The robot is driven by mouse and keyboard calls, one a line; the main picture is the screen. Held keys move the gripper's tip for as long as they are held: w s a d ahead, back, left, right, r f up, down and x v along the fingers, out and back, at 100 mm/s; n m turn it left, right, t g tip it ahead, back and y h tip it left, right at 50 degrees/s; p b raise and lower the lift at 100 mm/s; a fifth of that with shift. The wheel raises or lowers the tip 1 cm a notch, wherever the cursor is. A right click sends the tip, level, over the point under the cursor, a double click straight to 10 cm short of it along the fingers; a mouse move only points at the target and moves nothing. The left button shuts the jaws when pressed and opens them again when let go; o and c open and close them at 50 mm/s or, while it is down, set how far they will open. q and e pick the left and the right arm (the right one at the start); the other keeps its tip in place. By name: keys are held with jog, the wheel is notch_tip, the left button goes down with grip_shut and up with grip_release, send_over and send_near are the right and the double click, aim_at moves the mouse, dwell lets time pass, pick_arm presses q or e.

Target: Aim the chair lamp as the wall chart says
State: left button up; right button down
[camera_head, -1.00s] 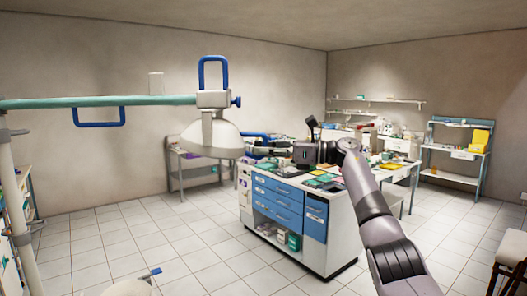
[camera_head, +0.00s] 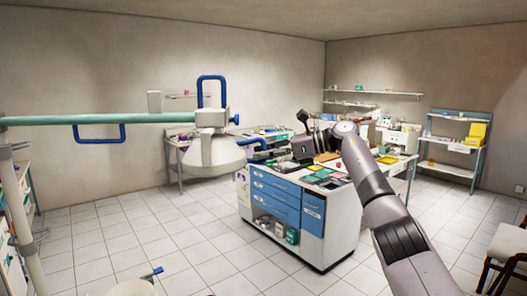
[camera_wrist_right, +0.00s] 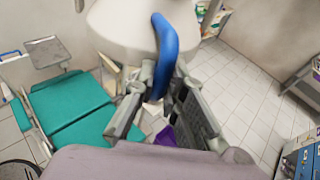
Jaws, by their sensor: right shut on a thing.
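The chair lamp has a white, dome-shaped head (camera_head: 212,152) hanging at the end of a teal arm (camera_head: 105,120). A blue loop (camera_head: 212,80) stands on top of the head's mount, with a small blue knob (camera_head: 235,119) at its side. My right gripper (camera_head: 270,152) is at the head's right side. In the right wrist view, its fingers (camera_wrist_right: 160,82) are closed around the lamp's blue handle (camera_wrist_right: 164,50), and the white head fills the top. The handle is partly hidden by the fingers. My left gripper is out of view. No wall chart is readable.
A white cabinet with blue drawers (camera_head: 276,199) stands below my right arm. Another blue loop (camera_head: 98,139) hangs from the teal arm. A teal dental chair (camera_wrist_right: 68,108) shows in the right wrist view.

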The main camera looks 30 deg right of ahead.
jog(key=c, duration=1.6)
grip_release()
jog(key=shift+c, duration=0.2)
jog(key=v, duration=1.2)
jog(key=shift+f, duration=0.1)
jog(key=shift+f, duration=0.1)
